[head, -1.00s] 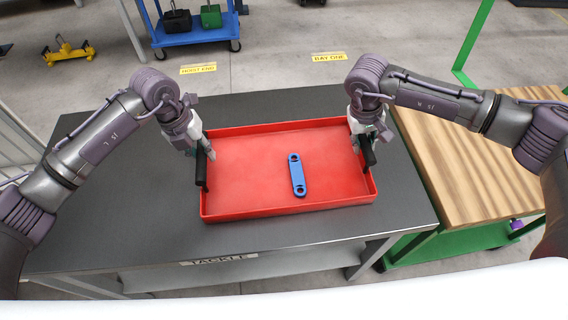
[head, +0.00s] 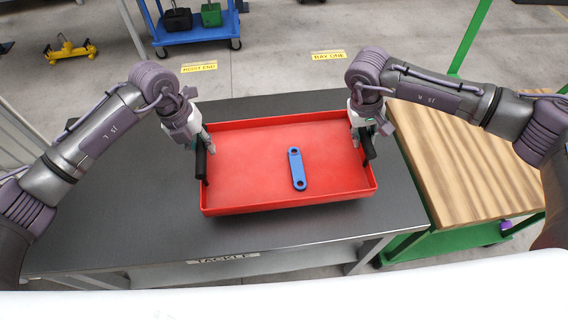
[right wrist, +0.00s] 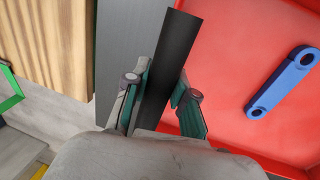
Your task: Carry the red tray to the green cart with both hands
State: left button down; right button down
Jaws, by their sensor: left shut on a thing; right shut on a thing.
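The red tray (head: 250,172) is over the dark grey table, with a blue link (head: 297,169) lying inside it. It looks slightly raised off the table top, though the gap under it is hard to see. My left gripper (head: 205,150) is shut on the tray's black left handle. My right gripper (head: 366,140) is shut on the black right handle. The right wrist view shows this handle (right wrist: 170,62) between the green-padded fingers. The green cart (head: 470,160), with a striped wooden top, stands right of the table, its top bare where visible.
The table (head: 300,228) has a TACKLE label on its front. A blue trolley (head: 195,30) with dark and green boxes stands at the back. A yellow stand (head: 68,50) is on the floor at far left. A green post (head: 470,40) rises behind the cart.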

aim_at(502, 147)
jog(key=l, duration=1.25)
jog(key=i+l, duration=0.15)
jog(key=l, duration=2.35)
jog(key=i, duration=0.05)
